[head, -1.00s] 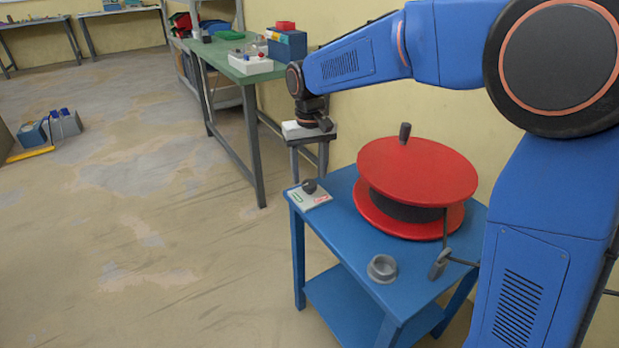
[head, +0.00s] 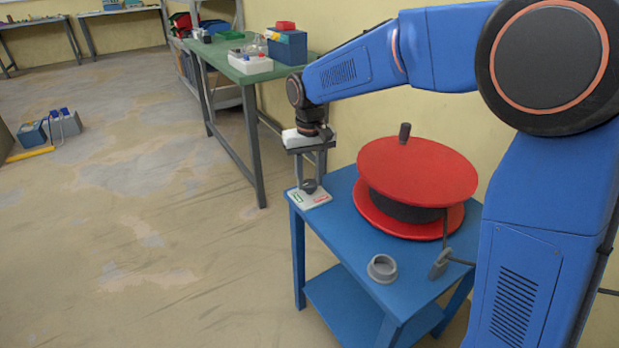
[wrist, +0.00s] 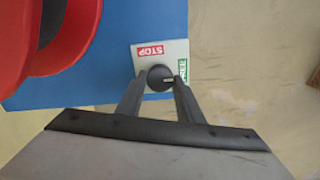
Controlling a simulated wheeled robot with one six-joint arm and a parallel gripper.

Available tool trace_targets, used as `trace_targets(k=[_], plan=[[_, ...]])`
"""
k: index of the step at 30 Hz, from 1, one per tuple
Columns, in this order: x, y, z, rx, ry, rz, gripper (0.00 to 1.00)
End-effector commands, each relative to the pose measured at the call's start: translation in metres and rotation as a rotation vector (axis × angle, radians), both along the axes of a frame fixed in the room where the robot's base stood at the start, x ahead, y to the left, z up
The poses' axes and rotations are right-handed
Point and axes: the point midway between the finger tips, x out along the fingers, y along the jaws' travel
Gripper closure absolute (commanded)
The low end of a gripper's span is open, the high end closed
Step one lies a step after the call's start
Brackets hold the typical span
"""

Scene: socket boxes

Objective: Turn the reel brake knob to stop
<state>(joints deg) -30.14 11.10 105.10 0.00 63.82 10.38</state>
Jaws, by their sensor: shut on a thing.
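The dark round brake knob (wrist: 157,73) sits on a pale plate (wrist: 140,64) at the corner of the blue table. In the wrist view a red STOP label (wrist: 150,50) lies above the knob and a green FREE label (wrist: 183,68) to its right. The knob's light pointer mark faces right, toward the FREE label. My gripper (wrist: 160,83) has a finger on each side of the knob and is shut on it. In the head view my gripper (head: 309,182) points down at the plate; its fingers partly hide the knob.
A red reel (head: 418,167) with an upright dark handle stands on the blue table (head: 345,235), right of the plate. A grey ring-shaped cup (head: 382,268) and a small grey bracket (head: 438,264) are nearer the front. A green workbench (head: 228,65) stands behind.

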Motion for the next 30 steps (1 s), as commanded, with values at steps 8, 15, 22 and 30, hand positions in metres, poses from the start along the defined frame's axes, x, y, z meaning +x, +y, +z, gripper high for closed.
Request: trace_targets(k=[8,15,22,30], plan=[[0.0001,0.0001,0.0004,0.0,-0.001,0.112,0.89],[0.0001,0.0004,0.0005,0.0,-0.001,0.313,0.89],[0.0,0.0004,0.0006,0.0,-0.001,0.532,0.89],[-0.0001,0.0006,0.0007,0.001,-0.001,0.789,0.89]])
